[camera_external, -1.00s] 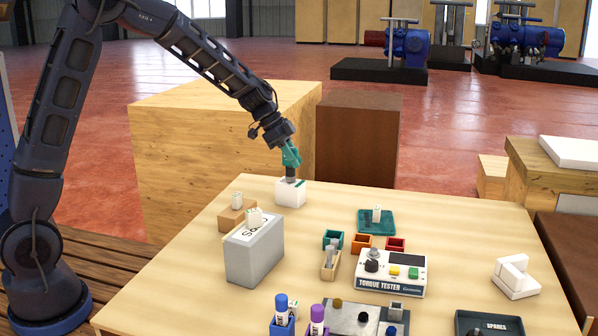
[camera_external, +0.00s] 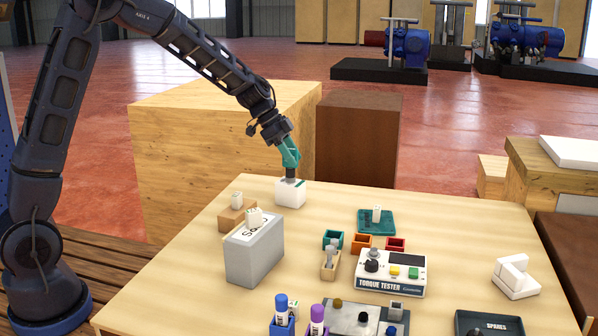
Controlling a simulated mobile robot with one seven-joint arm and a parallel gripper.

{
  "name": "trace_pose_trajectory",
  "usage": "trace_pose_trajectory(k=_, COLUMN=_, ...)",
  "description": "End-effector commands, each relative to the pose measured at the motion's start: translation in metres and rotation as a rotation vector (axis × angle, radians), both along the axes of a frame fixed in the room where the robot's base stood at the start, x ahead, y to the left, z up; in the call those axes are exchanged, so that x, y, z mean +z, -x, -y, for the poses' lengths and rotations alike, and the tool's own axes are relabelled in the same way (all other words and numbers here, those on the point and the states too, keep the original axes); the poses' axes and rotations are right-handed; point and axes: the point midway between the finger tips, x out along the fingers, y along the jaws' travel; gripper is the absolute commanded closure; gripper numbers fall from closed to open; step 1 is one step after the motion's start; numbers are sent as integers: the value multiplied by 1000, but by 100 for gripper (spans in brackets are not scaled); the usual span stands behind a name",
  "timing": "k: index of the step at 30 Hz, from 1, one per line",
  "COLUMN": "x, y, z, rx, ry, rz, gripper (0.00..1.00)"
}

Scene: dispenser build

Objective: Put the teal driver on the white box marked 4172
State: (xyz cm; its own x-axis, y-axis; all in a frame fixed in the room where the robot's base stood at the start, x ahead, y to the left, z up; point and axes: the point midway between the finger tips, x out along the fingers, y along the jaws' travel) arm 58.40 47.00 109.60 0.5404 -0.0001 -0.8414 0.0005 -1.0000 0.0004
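A white box (camera_external: 290,195) stands near the far left edge of the table. No number can be read on its visible faces. A small teal strip shows at its top, which looks like the teal driver (camera_external: 299,183); most of it is hidden or too small to make out. My gripper (camera_external: 290,179), with teal links and dark fingertips, points down at the top of this box. The fingertips are at or just above the driver. I cannot tell whether they are closed on it.
A grey box (camera_external: 254,254) with black lettering and a wooden block (camera_external: 236,217) stand in front, to the left. A torque tester (camera_external: 390,273), small coloured bins (camera_external: 361,242) and a teal tray (camera_external: 376,226) fill the middle. Bare table lies right of the white box.

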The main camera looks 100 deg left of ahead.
Motion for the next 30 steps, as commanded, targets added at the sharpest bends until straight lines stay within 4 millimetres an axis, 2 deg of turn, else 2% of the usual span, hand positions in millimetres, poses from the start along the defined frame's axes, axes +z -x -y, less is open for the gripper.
trace_pose_trajectory(k=9, x=52, y=33, z=0, rx=0, ry=-4, rz=1, gripper=61)
trace_pose_trajectory(k=15, x=78, y=49, z=0, rx=0, ry=-2, rz=1, gripper=61)
trace_pose_trajectory(k=21, x=90, y=58, z=0, rx=1, ry=-1, rz=0, gripper=61)
trace_pose_trajectory(k=30, x=93, y=58, z=3, rx=-1, ry=0, rz=-1, gripper=61)
